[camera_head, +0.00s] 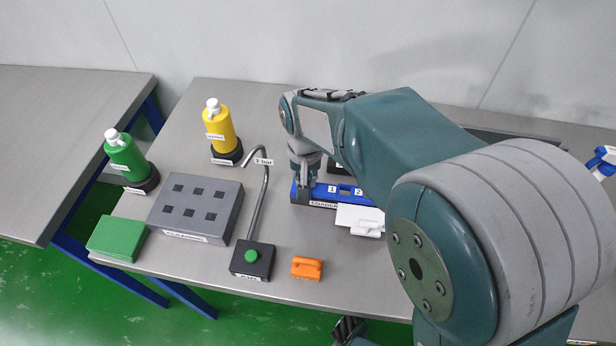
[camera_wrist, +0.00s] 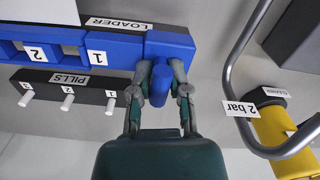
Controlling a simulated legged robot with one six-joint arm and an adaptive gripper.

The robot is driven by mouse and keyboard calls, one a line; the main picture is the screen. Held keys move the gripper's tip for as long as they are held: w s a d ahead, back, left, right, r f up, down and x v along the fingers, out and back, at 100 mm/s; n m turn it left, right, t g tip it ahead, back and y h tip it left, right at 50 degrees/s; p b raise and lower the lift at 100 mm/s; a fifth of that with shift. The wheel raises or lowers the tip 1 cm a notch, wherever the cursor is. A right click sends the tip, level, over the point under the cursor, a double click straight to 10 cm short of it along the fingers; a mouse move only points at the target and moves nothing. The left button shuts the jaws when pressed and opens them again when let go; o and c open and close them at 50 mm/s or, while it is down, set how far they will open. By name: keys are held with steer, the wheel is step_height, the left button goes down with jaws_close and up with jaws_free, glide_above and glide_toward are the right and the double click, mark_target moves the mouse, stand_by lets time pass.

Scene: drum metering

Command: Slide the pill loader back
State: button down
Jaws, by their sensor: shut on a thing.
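The blue pill loader (camera_wrist: 110,52) carries a "LOADER" label and numbered slots in the wrist view. It also shows on the table in the head view (camera_head: 323,190), partly hidden by my arm. My gripper (camera_wrist: 161,82) is shut on the loader's upright blue handle (camera_wrist: 160,88), one finger on each side. In the head view my gripper (camera_head: 302,180) points down at the loader's left end. The dark "PILLS" holder (camera_wrist: 75,87) with several white pegs lies alongside the loader in the wrist view, apart from the handle.
A bent grey pipe (camera_head: 264,195) rises from a black box with a green button (camera_head: 251,256) left of my gripper. A grey block (camera_head: 195,208), yellow bottle (camera_head: 219,130), green bottle (camera_head: 124,158) and orange piece (camera_head: 307,267) stand around. A white plate (camera_head: 355,217) lies in front of the loader.

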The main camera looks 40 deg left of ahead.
steer(key=c, duration=0.8)
jaws_free()
steer(key=shift+s+a, duration=0.1)
steer(key=shift+s, duration=0.2)
steer(key=shift+o, duration=0.8)
steer(key=shift+s, duration=0.1)
steer(key=shift+a, duration=0.15)
steer(key=shift+w+r, duration=0.2)
steer(key=shift+r, duration=0.35)
step_height(320, 180, up, 11)
steer(key=shift+f, duration=0.15)
steer(key=shift+a, duration=0.1)
